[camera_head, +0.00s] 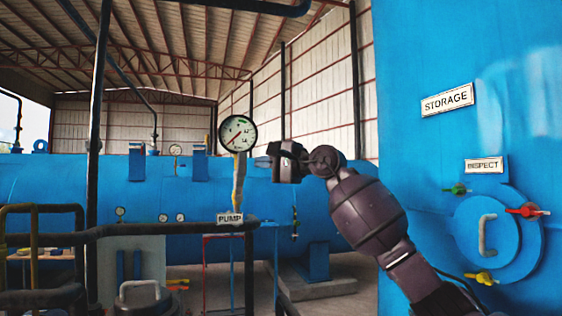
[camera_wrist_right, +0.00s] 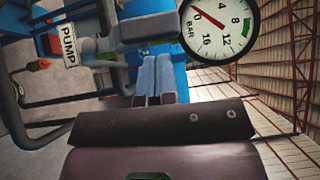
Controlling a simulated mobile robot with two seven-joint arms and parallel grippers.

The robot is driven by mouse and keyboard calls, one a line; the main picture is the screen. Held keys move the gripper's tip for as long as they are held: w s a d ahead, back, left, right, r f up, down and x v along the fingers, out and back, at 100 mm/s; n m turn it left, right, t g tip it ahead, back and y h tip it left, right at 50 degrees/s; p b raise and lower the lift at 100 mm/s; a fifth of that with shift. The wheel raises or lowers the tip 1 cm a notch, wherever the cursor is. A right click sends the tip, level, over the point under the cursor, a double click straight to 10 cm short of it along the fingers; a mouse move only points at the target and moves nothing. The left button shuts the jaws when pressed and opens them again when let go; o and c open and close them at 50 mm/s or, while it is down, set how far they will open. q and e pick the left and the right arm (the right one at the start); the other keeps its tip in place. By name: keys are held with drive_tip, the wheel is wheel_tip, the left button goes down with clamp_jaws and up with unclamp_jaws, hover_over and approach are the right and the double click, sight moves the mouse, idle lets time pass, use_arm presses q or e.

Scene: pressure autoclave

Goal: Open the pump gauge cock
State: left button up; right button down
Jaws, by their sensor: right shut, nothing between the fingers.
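The pump gauge (camera_head: 238,133) is a round white dial with a red needle, standing on a pale yellowish stem (camera_head: 238,180) above the PUMP sign (camera_head: 229,218). The gauge (camera_wrist_right: 215,25) and the PUMP sign (camera_wrist_right: 69,44) also show in the right wrist view, turned sideways. A grey fitting (camera_wrist_right: 150,27) lies below the dial there; I cannot make out the cock's handle or its position. My right gripper (camera_head: 268,161) is shut and empty, just right of the stem. Its closed fingers (camera_wrist_right: 154,78) point toward the grey fitting; contact cannot be told. My left gripper is out of view.
A dark horizontal pipe (camera_head: 150,229) runs below the gauge, and a dark vertical pipe (camera_head: 97,120) stands at left. The blue STORAGE tank (camera_head: 430,150) fills the right side, with a red-handled valve (camera_head: 527,210) and a yellow one (camera_head: 481,278).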

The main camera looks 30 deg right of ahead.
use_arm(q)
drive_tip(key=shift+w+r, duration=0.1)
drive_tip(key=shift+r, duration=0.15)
use_arm(e)
drive_tip(key=shift+w+a, duration=0.15)
drive_tip(key=shift+a, duration=0.55)
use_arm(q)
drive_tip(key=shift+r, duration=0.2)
use_arm(e)
drive_tip(key=shift+r, duration=0.15)
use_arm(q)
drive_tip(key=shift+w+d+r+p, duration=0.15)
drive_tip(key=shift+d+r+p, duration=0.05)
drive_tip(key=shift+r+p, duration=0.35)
use_arm(e)
drive_tip(key=shift+a+n+g, duration=0.3)
drive_tip(key=shift+a, duration=0.25)
